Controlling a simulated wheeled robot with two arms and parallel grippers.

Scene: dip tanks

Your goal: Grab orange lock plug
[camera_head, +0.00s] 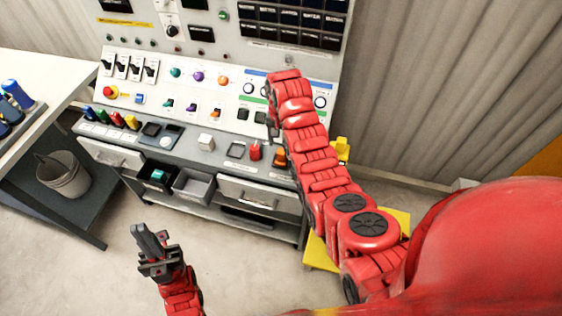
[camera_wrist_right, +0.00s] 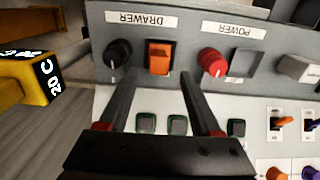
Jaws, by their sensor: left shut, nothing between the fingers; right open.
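The orange lock plug (camera_wrist_right: 159,57) sits in a square socket under the upside-down "DRAWER" label in the right wrist view. In the head view the orange plug (camera_head: 281,157) is at the right end of the console ledge, beside my right arm. My right gripper (camera_wrist_right: 157,78) is open and empty. Its fingertips lie either side of the line to the plug, with the plug just past them; I see no contact. In the head view my right gripper (camera_head: 272,128) is partly hidden by its arm. My left gripper (camera_head: 139,230) is shut and empty, low over the floor.
A red plug (camera_wrist_right: 214,62) and a black knob (camera_wrist_right: 117,54) flank the orange plug closely. A yellow block (camera_wrist_right: 28,80) is at the left of the wrist view. Open drawers (camera_head: 192,187) project below the ledge. A bucket (camera_head: 62,176) stands at the left.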

